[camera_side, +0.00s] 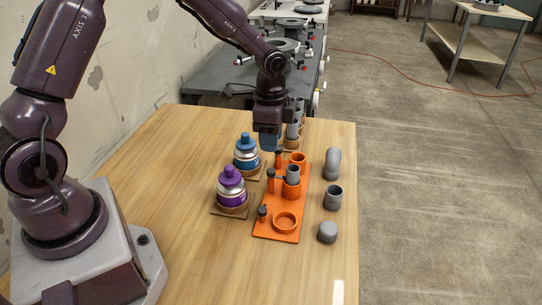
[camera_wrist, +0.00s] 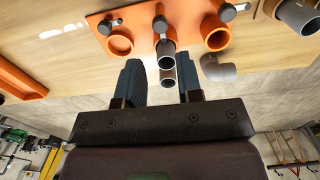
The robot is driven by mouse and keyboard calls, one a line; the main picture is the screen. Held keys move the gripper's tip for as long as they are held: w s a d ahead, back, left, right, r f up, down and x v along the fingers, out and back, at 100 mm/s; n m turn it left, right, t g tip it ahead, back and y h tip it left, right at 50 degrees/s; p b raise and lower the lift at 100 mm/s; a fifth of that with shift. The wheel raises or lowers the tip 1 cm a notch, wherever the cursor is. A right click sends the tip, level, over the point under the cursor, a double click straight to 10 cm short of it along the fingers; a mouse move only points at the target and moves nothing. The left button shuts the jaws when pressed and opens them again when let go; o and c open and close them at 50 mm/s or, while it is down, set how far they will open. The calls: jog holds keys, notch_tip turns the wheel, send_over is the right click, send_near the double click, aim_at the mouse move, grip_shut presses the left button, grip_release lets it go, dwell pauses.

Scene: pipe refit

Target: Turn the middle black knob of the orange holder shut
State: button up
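The orange holder (camera_side: 291,229) lies on the wooden table with a row of sockets and black knobs on posts. The middle black knob (camera_side: 271,172) stands beside the middle socket, which holds a grey pipe (camera_side: 293,171). My gripper (camera_side: 270,147) is above the holder's far end. In the wrist view my gripper (camera_wrist: 161,72) is open, fingers apart, touching no knob.
A blue-capped bottle (camera_side: 246,154) and a purple-capped bottle (camera_side: 231,188) stand left of the holder. A grey elbow (camera_side: 333,163), short pipe (camera_side: 333,198) and grey cap (camera_side: 327,232) lie to its right. More grey pipes (camera_side: 294,130) stand beyond. The table front is clear.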

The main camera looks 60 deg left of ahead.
jog(key=shift+r, duration=2.25)
jog(key=s+d+r+n+t, duration=0.2)
jog(key=s+r+n, duration=0.2)
jog(key=s+r, duration=0.4)
jog(key=s+d+r+n+t, duration=0.1)
jog(key=s+r+n+t, duration=0.2)
jog(key=s, duration=1)
notch_tip(320, 180, up, 5)
jog(key=shift+d+n+t, duration=0.3)
jog(key=shift+d+n, duration=0.05)
jog(key=shift+n, duration=0.75)
